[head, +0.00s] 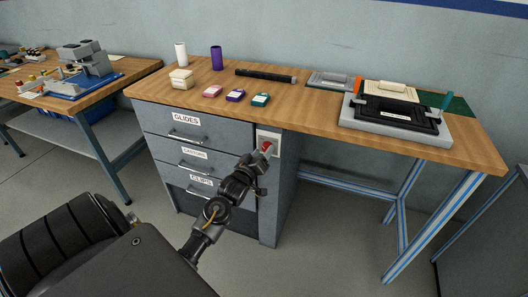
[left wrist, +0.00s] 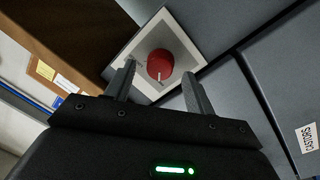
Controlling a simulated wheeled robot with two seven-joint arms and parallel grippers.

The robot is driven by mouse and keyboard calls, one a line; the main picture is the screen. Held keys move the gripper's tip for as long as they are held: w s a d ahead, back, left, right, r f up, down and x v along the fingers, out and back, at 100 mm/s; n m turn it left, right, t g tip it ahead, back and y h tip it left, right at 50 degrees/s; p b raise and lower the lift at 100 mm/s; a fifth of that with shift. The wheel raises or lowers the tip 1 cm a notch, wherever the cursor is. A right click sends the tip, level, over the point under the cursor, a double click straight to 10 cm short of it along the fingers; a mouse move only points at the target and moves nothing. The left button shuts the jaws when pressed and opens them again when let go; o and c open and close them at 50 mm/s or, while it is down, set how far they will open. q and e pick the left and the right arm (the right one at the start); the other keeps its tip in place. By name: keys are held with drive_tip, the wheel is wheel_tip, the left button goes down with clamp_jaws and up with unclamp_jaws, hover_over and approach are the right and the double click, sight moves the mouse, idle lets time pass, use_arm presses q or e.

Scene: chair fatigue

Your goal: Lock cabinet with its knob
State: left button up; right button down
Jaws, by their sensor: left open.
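The red knob (left wrist: 160,65) sits on a pale square plate (left wrist: 141,49) on the cabinet front, with a white mark at its lower edge. My left gripper (left wrist: 158,84) is open, with its fingers either side of the knob's near side; I cannot tell if they touch it. In the head view the knob (head: 266,147) shows at the tip of my left gripper (head: 259,157), beside the top drawer. The grey cabinet (head: 268,205) has drawers labelled GLIDES, CASTORS and a lower one. My right gripper is not in view.
The wooden worktop (head: 318,124) overhangs just above the knob. It carries small boxes (head: 235,95), two cylinders, a dark bar (head: 266,75) and a tray fixture (head: 396,120). Another bench (head: 110,88) stands at left.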

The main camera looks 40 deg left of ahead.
use_arm(q)
drive_tip(key=shift+x, duration=0.8)
drive_tip(key=shift+s, duration=0.1)
drive_tip(key=c, duration=0.8)
drive_tip(key=shift+d, duration=0.15)
drive_tip(key=shift+c, duration=0.8)
